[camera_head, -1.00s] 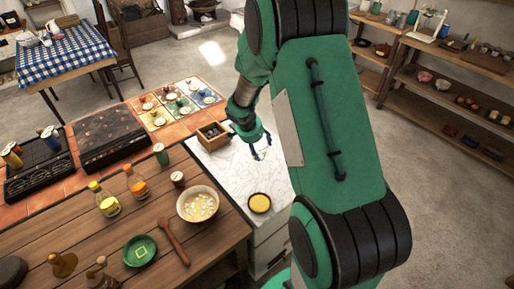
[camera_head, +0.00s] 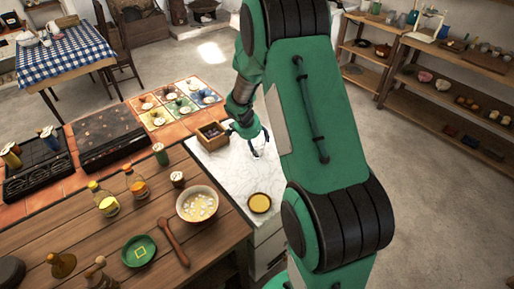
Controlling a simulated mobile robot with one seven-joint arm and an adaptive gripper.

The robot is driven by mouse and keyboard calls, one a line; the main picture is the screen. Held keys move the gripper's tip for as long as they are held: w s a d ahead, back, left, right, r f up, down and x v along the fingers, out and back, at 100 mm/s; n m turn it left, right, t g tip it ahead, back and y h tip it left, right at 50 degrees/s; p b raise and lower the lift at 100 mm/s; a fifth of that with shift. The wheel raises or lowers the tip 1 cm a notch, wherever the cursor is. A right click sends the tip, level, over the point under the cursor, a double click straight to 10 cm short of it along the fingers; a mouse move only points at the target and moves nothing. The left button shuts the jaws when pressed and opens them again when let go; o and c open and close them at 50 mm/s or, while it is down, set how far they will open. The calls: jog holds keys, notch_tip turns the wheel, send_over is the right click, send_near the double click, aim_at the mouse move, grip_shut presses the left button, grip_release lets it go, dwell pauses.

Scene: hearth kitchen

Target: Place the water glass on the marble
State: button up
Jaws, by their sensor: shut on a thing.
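The marble (camera_head: 232,170) is a white, grey-veined slab to the right of the wooden counter. My gripper (camera_head: 258,147) is over its back right part, fingers pointing down. It is shut on a small clear thing, which looks like the water glass (camera_head: 258,152). The glass is small and see-through, partly hidden by the fingers. I cannot tell whether its base touches the marble or hangs just above it.
A wooden box (camera_head: 212,135) stands at the marble's back left, close to my gripper. A yellow round dish (camera_head: 259,203) lies at its front right. A bowl (camera_head: 197,204) and a wooden spoon (camera_head: 173,242) are on the counter (camera_head: 205,251). The marble's middle is clear.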

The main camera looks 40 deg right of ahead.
jog(key=shift+f, duration=0.9)
jog(key=shift+f+b, duration=0.15)
jog(key=shift+b, duration=0.25)
jog(key=o, duration=1.3)
jog(key=shift+o, duration=0.2)
jog(key=shift+r+p, duration=0.3)
jog(key=shift+r, duration=0.1)
jog(key=p+v, duration=0.2)
jog(key=v, duration=0.9)
jog(key=shift+r, duration=0.2)
jog(key=shift+a+r, duration=0.1)
jog(key=shift+a, duration=0.05)
